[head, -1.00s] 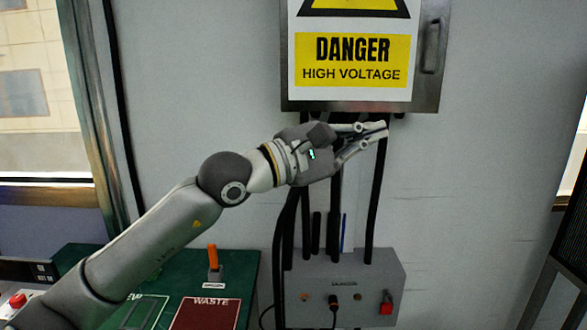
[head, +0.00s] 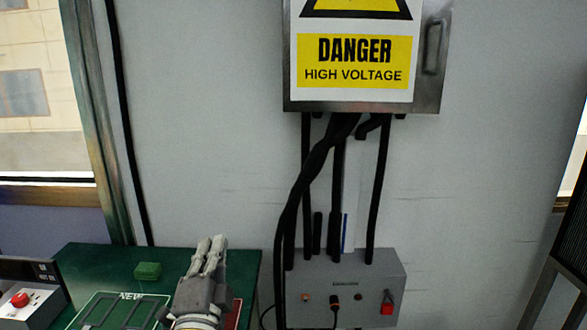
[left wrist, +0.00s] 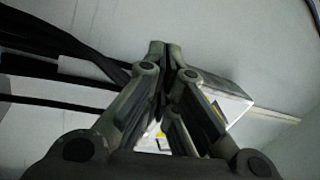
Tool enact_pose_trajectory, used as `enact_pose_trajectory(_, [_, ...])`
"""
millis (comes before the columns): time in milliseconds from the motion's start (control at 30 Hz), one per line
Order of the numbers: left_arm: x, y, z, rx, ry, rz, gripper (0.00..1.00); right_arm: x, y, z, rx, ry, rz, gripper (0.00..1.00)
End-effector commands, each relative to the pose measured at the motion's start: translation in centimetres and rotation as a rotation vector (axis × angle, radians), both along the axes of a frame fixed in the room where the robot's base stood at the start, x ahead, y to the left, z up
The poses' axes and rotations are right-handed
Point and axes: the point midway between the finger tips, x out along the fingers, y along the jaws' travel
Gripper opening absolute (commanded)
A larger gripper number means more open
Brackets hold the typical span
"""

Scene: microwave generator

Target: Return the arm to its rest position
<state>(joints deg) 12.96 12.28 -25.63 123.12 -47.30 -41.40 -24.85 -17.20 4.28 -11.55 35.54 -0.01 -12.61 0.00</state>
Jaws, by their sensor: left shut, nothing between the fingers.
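My left gripper (head: 211,244) is low in the head view, over the green table, with its fingers pointing away toward the wall. Its fingers are shut with nothing between them; the fingertips meet in the left wrist view (left wrist: 165,48). The gripper and wrist hide part of the red waste area and the orange-handled switch behind them. Most of my left arm is below the picture. My right gripper does not show.
A green table (head: 100,262) carries a small green block (head: 147,271) and a "NEW" outline. A red button box (head: 24,304) stands at left. A high-voltage cabinet (head: 428,92) with black cables hangs above a grey box (head: 362,272). Open space lies before the wall.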

Motion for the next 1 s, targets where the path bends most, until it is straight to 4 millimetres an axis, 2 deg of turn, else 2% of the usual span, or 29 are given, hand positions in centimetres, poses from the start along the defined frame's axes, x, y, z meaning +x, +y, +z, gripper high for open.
enact_pose_trajectory(33, [-0.8, 1.3, -3.5, -0.102, 0.103, 0.017, 0.0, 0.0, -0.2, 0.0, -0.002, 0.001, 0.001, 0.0])
enact_pose_trajectory(167, [-3.8, 4.2, -12.0, -0.361, 0.363, 0.08, 0.0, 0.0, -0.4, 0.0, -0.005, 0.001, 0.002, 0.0])
enact_pose_trajectory(200, [-5.2, 4.8, -14.7, -0.438, 0.445, 0.105, 0.0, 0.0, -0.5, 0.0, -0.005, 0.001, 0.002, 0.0])
enact_pose_trajectory(267, [-7.6, 5.6, -18.4, -0.548, 0.564, 0.145, 0.0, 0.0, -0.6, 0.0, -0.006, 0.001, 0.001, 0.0])
enact_pose_trajectory(300, [-9.4, 5.9, -20.7, -0.618, 0.644, 0.176, 0.0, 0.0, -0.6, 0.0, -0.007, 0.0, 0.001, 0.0])
enact_pose_trajectory(400, [-14.3, 6.4, -25.7, -0.775, 0.827, 0.256, 0.0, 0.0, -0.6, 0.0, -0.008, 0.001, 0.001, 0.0])
enact_pose_trajectory(500, [-19.1, 6.4, -29.2, -0.898, 0.982, 0.332, 0.0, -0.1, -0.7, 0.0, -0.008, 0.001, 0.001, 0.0])
enact_pose_trajectory(600, [-23.5, 6.2, -31.6, -0.993, 1.113, 0.404, 0.0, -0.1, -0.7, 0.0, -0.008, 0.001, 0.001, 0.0])
enact_pose_trajectory(800, [-31.6, 5.4, -34.2, -1.136, 1.335, 0.538, 0.0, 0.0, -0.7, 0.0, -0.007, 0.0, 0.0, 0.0])
enact_pose_trajectory(1000, [-30.4, 5.2, -38.9, -1.131, 1.353, 0.55, 0.0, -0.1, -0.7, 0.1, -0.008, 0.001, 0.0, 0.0])
